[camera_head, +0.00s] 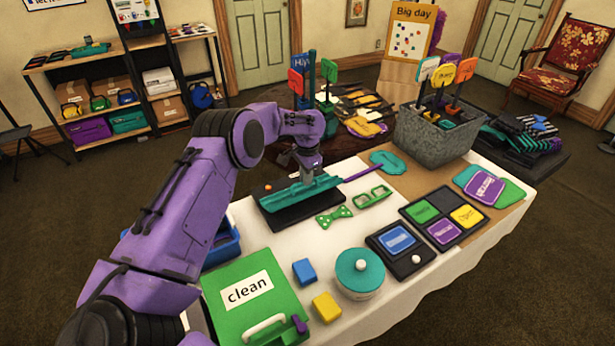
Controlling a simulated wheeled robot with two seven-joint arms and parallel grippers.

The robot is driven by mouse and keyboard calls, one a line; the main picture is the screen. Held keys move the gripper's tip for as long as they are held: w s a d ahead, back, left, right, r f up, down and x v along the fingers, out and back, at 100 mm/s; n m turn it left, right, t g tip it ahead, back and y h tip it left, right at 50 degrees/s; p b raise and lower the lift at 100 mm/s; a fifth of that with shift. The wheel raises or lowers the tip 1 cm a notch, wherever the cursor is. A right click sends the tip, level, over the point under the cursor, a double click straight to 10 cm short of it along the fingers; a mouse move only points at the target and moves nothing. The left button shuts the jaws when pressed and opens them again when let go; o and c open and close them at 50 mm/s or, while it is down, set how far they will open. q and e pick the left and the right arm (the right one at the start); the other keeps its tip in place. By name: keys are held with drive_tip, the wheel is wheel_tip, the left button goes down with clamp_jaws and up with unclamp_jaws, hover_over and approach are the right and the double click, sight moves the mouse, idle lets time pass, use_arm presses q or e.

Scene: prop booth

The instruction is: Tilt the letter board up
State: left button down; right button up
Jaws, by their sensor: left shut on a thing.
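A flat black board (285,217) with a teal raised piece (297,193) across it lies at the back left of the white-clothed table; it seems to be the letter board, though no letters can be read on it. My left gripper (311,180) comes down from above and is shut on the teal piece near its right part. The fingertips are small and partly hidden, so the exact grip is hard to see. The board looks low and about flat on the table. My right gripper is not in view.
Green glasses (372,196) and a green bow tie (334,216) lie close to the board's right. A grey bin (437,135) stands behind. A teal-lidded pot (359,273), a green "clean" box (252,300) and a black sectioned tray (445,197) stand nearer.

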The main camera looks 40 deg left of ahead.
use_arm(q)
drive_tip(key=shift+a+r, duration=0.15)
drive_tip(key=shift+a, duration=0.25)
drive_tip(key=c, duration=1.2)
unclamp_jaws()
drive_tip(key=shift+w+a, duration=0.1)
drive_tip(key=shift+o, duration=0.2)
drive_tip(key=shift+a+f, duration=0.15)
drive_tip(key=shift+f, duration=0.15)
drive_tip(key=shift+w+d, duration=0.1)
drive_tip(key=shift+d, duration=0.2)
drive_tip(key=shift+r, duration=0.15)
wheel_tip(320, 180, up, 10)
drive_tip(key=b, duration=0.1)
drive_tip(key=shift+d+r+b, duration=0.15)
drive_tip(key=shift+d+b, duration=0.15)
drive_tip(key=shift+b, duration=0.1)
drive_tip(key=shift+s, duration=0.25)
